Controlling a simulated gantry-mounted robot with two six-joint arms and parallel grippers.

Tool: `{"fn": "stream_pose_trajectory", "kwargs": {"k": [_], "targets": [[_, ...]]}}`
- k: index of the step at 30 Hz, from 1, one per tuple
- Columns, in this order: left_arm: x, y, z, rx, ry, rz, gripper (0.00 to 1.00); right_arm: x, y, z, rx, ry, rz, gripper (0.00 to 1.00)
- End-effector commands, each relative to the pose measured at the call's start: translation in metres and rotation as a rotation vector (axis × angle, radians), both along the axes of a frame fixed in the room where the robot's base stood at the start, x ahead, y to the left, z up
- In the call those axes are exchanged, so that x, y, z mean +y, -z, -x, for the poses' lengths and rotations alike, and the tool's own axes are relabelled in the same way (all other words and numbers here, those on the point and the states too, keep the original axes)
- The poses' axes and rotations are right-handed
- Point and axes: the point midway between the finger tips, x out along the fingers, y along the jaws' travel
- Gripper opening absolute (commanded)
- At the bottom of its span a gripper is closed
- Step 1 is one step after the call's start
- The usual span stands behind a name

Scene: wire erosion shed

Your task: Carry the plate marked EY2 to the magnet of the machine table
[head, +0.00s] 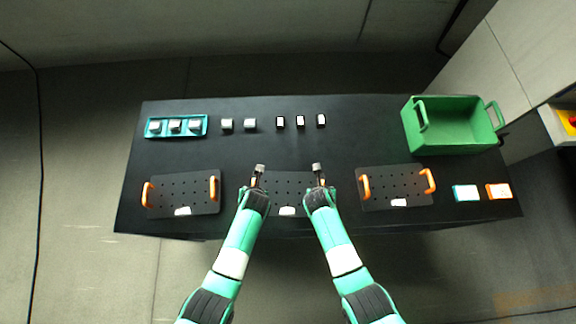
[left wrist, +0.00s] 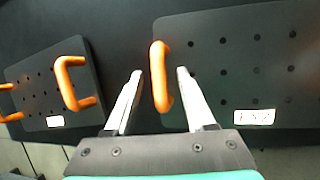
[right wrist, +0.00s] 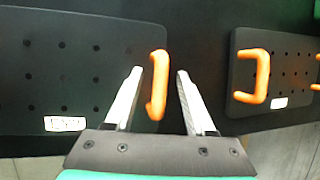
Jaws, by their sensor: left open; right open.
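The middle dark perforated plate (head: 287,185) lies flat on the black table, with a white label at its front edge. Its lettering is too blurred to read surely; it also shows in the left wrist view (left wrist: 225,70) and the right wrist view (right wrist: 75,75). My left gripper (head: 259,172) is open, its fingers on either side of the plate's left orange handle (left wrist: 160,76). My right gripper (head: 318,172) is open, its fingers on either side of the right orange handle (right wrist: 157,85). I cannot make out a machine table magnet.
Similar plates with orange handles lie left (head: 185,190) and right (head: 395,185). Behind are a teal tray (head: 177,136) of blocks, several small blocks, and a green crate (head: 450,135) at back right. Teal (head: 466,192) and orange (head: 498,191) items sit front right.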

Motion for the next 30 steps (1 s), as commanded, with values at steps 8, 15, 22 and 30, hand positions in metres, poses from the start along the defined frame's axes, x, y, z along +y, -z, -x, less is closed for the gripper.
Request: {"fn": "stream_pose_trajectory", "kwargs": {"k": [8, 15, 22, 30], "targets": [[0.0, -0.0002, 0.0, 0.0, 0.0, 0.0, 0.42, 0.0, -0.0003, -0.0001, 0.0, 0.0, 0.0, 0.42], [-0.0001, -0.0003, 0.0, 0.0, 0.0, 0.0, 0.0, 0.0001, -0.0003, -0.0001, 0.0, 0.0, 0.0, 0.0], [-0.0001, -0.0003, 0.0, 0.0, 0.0, 0.0, 0.0, 0.0, -0.0004, 0.0001, 0.0, 0.0, 0.0, 0.0], [-0.0001, -0.0004, 0.0001, 0.0, 0.0, 0.0, 0.0, 0.0, -0.0005, 0.0, 0.0, 0.0, 0.0, 0.0]]}}
